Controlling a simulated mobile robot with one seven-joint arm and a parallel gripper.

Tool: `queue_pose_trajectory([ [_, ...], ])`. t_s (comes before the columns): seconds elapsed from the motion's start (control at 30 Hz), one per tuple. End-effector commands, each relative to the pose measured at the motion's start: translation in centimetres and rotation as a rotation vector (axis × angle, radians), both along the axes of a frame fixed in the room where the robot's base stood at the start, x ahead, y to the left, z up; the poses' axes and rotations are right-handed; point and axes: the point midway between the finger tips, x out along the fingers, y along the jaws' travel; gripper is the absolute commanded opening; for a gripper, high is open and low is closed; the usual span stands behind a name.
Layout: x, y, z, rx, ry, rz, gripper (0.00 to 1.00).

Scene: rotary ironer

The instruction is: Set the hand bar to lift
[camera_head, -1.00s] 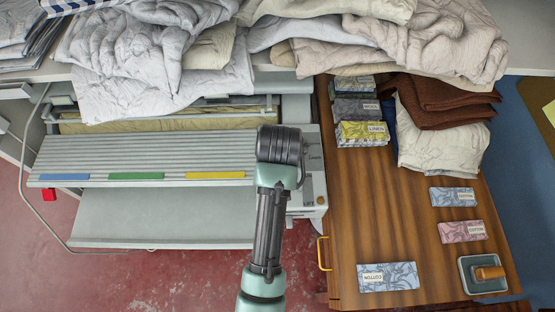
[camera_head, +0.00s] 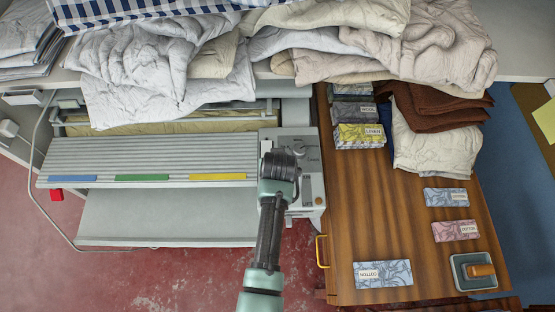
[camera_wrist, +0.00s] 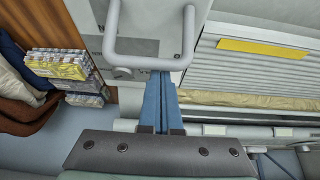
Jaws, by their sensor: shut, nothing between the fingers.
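The rotary ironer (camera_head: 150,155) stands at left centre in the head view, with its control panel (camera_head: 308,150) at its right end. In the wrist view, a grey U-shaped bar (camera_wrist: 150,60), which looks like the hand bar, stands out in front of the pale panel. My gripper (camera_wrist: 168,76) shows there as two blue fingers, shut together and empty. Their tips reach the bar's crosspiece, partly covered by it; I cannot tell whether they touch. In the head view my wrist hides the fingers and part of the panel.
A wooden table (camera_head: 350,210) with fabric packets and a yellow handle (camera_head: 322,251) adjoins on the right. Piled linens (camera_head: 160,60) overhang the ironer's back. A cable (camera_head: 38,170) runs down at left. Red floor (camera_head: 170,280) is open in front.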

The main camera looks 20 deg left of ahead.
Motion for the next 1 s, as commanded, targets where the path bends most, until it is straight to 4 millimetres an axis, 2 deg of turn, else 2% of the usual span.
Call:
queue_pose_trajectory([
  [0.47,-0.37,-0.17,0.07,0.002,-0.003,-0.001,0.00],
  [1.0,-1.17,-0.54,0.26,0.034,-0.083,-0.002,0.00],
])
